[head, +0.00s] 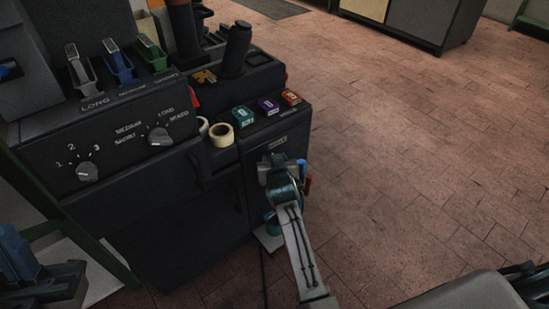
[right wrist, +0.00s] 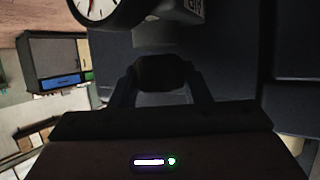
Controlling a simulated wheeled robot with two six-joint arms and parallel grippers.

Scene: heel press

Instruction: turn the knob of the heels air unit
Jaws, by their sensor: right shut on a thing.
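In the right wrist view, the two fingers of my right gripper (right wrist: 163,88) are shut on a dark knob (right wrist: 163,70), one finger on each side. A round white gauge (right wrist: 97,8) shows just above, cut off by the picture edge. In the head view the knob is hidden behind my gripper. My left gripper is not in view.
Teal, purple and orange boxes (head: 268,104) and a tape roll (head: 222,134) stand on the ledge above my right gripper. The machine front with two dials (head: 87,171) is to the left. Open brick floor (head: 420,150) lies to the right.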

